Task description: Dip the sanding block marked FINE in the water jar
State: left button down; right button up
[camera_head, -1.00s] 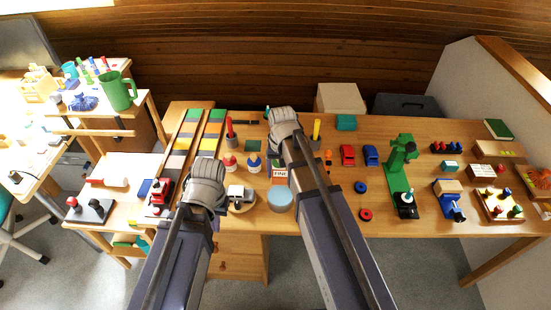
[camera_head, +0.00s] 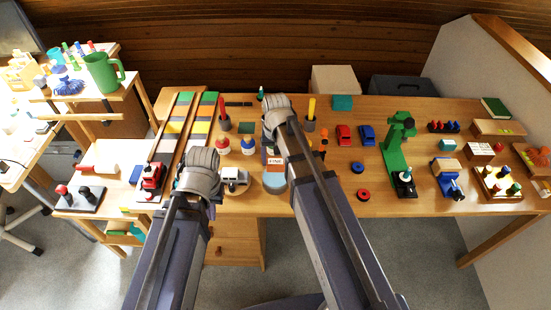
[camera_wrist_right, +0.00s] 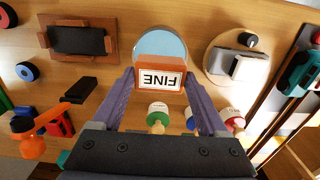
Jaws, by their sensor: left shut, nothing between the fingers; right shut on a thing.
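The orange-brown sanding block marked FINE (camera_wrist_right: 158,76) is between the two fingers of my right gripper (camera_wrist_right: 160,83), which is shut on it. In the head view the block (camera_head: 273,162) shows partly beside my right forearm. The round water jar (camera_wrist_right: 163,43), with a light blue top, is right beyond the block in the wrist view; the block overlaps its near rim. The jar also shows in the head view (camera_head: 273,184). I cannot tell the height between them. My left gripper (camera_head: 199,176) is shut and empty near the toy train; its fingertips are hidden.
A round stand with a white-grey item (camera_wrist_right: 236,66) is beside the jar. Several small bottles (camera_wrist_right: 157,115) stand near my right fingers. A green tool (camera_head: 395,150) stands further right.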

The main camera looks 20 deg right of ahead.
aim_at(276, 169)
jog(key=shift+f+b, duration=2.6)
jog(key=shift+f, duration=0.3)
jog(key=o, duration=1.1)
jog(key=shift+r, duration=0.2)
notch_tip(276, 169, up, 7)
jog(key=p, duration=0.7)
jog(key=shift+f, duration=0.1)
jog(key=shift+f, duration=0.1)
jog(key=s+a+n, duration=0.2)
jog(key=s+a, duration=0.1)
jog(key=s, duration=0.1)
jog(key=s+a+n, duration=0.2)
jog(key=s+a, duration=0.2)
jog(key=s, duration=0.1)
jog(key=s+a+n+h, duration=0.1)
jog(key=s+a+n, duration=0.2)
jog(key=s, duration=0.2)
jog(key=shift+s+a, duration=0.15)
jog(key=shift+a, duration=0.15)
